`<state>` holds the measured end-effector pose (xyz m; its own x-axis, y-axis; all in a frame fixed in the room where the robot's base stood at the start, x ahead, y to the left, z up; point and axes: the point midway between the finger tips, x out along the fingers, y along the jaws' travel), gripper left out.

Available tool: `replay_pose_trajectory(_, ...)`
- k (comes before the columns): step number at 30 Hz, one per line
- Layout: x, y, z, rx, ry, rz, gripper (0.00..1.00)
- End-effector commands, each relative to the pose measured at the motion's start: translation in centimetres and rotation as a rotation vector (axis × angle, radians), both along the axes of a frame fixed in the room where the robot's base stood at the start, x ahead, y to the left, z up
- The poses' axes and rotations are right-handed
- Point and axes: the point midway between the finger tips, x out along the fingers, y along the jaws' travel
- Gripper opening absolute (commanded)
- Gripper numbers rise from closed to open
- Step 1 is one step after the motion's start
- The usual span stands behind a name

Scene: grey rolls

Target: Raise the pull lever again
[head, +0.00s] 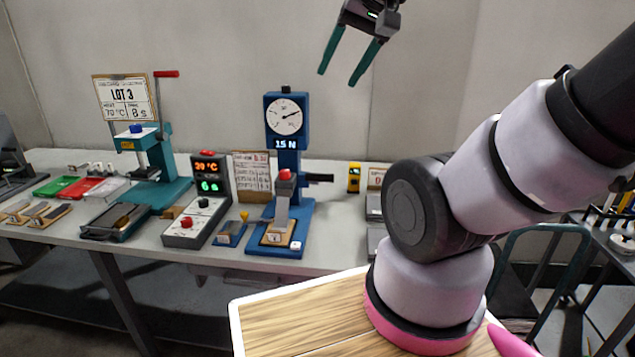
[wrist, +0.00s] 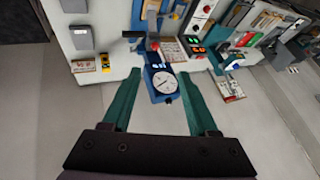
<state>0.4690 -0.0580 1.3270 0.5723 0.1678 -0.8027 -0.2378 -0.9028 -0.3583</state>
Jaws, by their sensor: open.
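My gripper (head: 338,78) is open and empty, high above the bench against the wall, up and to the right of the blue gauge stand (head: 287,160). The stand carries a round dial and a "15 N" label. A black lever (head: 318,178) sticks out level from its right side; it also shows in the wrist view (wrist: 133,34). A red block sits on the stand's grey clamp, above a small sample plate. The teal press (head: 160,165) at left has a red-handled lever (head: 166,74) standing up. In the wrist view, the dial (wrist: 165,82) appears between my open fingers, apart from them.
A control box (head: 205,205) with lit displays stands between press and stand. A card (head: 252,172) stands behind it. A yellow device (head: 354,177) is right of the black lever. Coloured trays lie at left. Air around my gripper is clear.

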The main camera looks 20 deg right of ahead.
Motion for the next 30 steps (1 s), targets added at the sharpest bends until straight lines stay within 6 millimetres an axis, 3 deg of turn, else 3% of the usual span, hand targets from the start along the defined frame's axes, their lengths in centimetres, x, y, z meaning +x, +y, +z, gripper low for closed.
replay_pose_trajectory(13,0.1,0.0,-0.1,0.002,0.007,-0.004,0.59)
replay_pose_trajectory(17,1.1,-0.3,-1.3,0.018,0.072,-0.041,0.59)
replay_pose_trajectory(30,7.0,-3.8,-12.8,0.313,0.602,-0.351,0.59)
